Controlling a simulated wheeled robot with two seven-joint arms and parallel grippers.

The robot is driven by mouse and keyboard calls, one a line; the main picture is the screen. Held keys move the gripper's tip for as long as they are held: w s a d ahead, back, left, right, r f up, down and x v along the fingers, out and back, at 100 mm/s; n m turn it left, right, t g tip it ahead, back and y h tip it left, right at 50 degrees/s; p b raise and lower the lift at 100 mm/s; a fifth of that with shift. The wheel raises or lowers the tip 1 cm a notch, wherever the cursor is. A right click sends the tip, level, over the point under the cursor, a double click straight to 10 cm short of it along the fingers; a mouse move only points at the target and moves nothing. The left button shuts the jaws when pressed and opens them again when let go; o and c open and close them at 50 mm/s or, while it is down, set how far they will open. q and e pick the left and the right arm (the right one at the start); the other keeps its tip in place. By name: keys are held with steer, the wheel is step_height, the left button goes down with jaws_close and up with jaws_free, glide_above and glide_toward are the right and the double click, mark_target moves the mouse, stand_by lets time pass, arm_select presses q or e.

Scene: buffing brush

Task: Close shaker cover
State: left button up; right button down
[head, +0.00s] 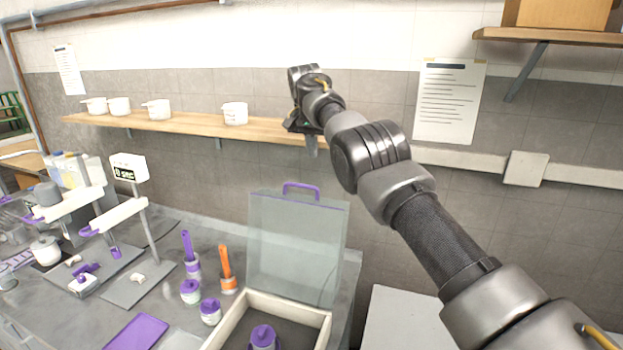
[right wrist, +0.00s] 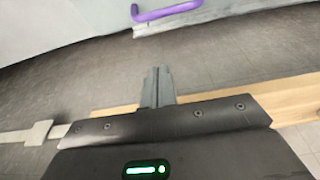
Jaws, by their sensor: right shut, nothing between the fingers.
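The shaker (head: 218,338) is a cream-rimmed box on the bench at the bottom middle of the head view. Its clear cover (head: 295,245) stands raised, nearly upright, at the back of the box. A purple handle (head: 301,186) is on the cover's top edge. A purple-lidded jar (head: 264,336) sits inside the box. My right gripper (head: 311,146) is above the handle and apart from it, in front of the shelf. In the right wrist view its fingers (right wrist: 158,86) are together and empty, with the handle (right wrist: 168,11) beyond them. My left gripper is out of view.
A wooden wall shelf (head: 180,124) with several white pots runs behind my right gripper. Left of the shaker stand purple and orange brushes (head: 226,262), small jars (head: 190,291) and a purple tray (head: 137,331). A pale surface (head: 400,320) lies to the right.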

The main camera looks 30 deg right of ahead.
glide_above(310, 197)
steer(key=w+d, duration=0.3)
step_height(310, 197, down, 9)
steer(key=shift+s+a+r+p, duration=0.15)
steer(key=shift+s+a+p, duration=0.1)
steer(key=shift+s+a, duration=0.25)
steer(key=shift+s+a+r+p, duration=0.1)
steer(key=shift+s+a+p, duration=0.15)
steer(key=shift+s, duration=0.45)
steer(key=shift+s+a, duration=0.45)
steer(key=shift+a, duration=0.05)
steer(key=shift+w+a+f, duration=0.1)
steer(key=shift+w+a, duration=0.05)
